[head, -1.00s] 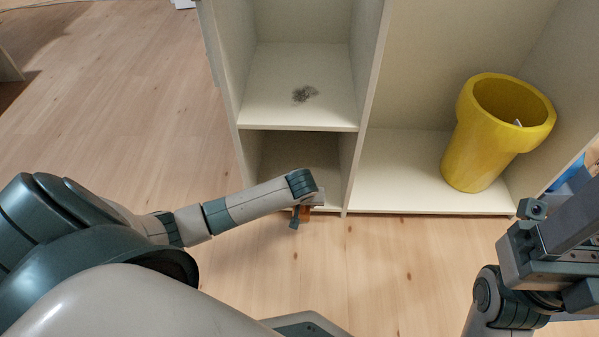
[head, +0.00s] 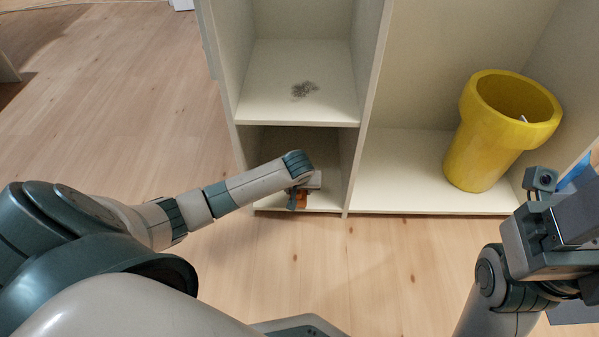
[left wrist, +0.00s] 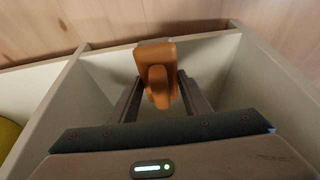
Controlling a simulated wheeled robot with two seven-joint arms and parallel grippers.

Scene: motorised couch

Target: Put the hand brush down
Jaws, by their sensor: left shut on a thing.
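The orange-brown hand brush (head: 302,199) is between the fingers of my left gripper (head: 300,190), which is shut on it at the front of the lower left shelf compartment. In the left wrist view the brush (left wrist: 157,75) stands out beyond the two dark fingers (left wrist: 157,98), with the compartment's pale walls around it. Its bristles cannot be made out. I cannot tell whether it touches the compartment floor (head: 325,204). My right arm's wrist end shows at the right edge; its fingers cannot be made out.
A grey clump of dirt (head: 304,90) lies on the shelf (head: 270,105) above the lower compartment. A yellow bin (head: 490,140) stands in the right compartment. A blue thing (head: 575,171) shows partly behind my right arm. The wooden floor (head: 390,260) in front is clear.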

